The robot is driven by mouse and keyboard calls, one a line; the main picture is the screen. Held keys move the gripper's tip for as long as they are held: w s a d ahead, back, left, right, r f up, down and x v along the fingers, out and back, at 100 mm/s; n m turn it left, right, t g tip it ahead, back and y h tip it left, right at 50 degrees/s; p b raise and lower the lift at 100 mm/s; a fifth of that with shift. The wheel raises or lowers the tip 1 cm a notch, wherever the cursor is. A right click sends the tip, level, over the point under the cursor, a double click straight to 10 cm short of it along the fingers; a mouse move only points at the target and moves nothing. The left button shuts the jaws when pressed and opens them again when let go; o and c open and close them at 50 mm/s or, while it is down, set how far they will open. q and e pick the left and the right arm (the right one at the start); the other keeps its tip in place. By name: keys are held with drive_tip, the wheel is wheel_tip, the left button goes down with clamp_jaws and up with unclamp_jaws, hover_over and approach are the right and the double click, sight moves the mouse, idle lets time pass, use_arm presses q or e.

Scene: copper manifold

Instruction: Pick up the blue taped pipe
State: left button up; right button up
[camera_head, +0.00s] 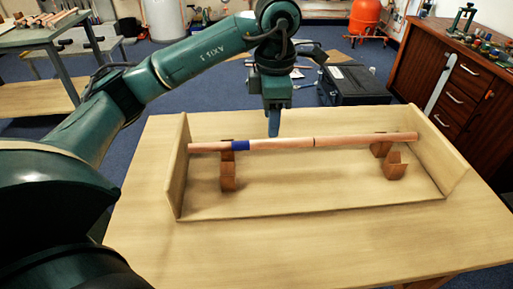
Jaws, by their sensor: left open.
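A long copper pipe (285,143) with a band of blue tape (240,146) near its left end lies across wooden cradle blocks. A thin dark line crosses it near its middle; I cannot tell if this is a joint between two pieces. My left gripper (274,132) points down at the pipe, a little right of the blue tape. Its fingertips appear just above or behind the pipe, and I cannot tell whether they touch it. It is open and holds nothing. The fingers overlap in this view, so the gap is hidden. My right gripper is not in view.
The left cradle (228,178) and right cradle (393,168) stand inside a shallow wooden tray (310,198) with raised ends. The tray sits on a wooden table (290,245) with free room in front. A dark toolbox (352,88) is behind, a wooden cabinet (440,70) right.

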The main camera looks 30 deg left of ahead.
sight(271, 140)
use_arm(q)
drive_tip(key=shift+w+a+f+b, duration=0.1)
drive_tip(key=shift+w+f, duration=0.1)
drive_tip(key=shift+f, duration=0.95)
drive_tip(key=shift+w+a+f+b, duration=0.1)
drive_tip(key=shift+w+f+b, duration=0.05)
drive_tip(key=shift+f, duration=0.95)
drive_tip(key=shift+w+a+f+b, duration=0.1)
drive_tip(key=shift+w+f, duration=0.1)
drive_tip(key=shift+f, duration=0.95)
drive_tip(key=shift+c, duration=0.5)
clamp_jaws()
drive_tip(key=shift+r, duration=0.1)
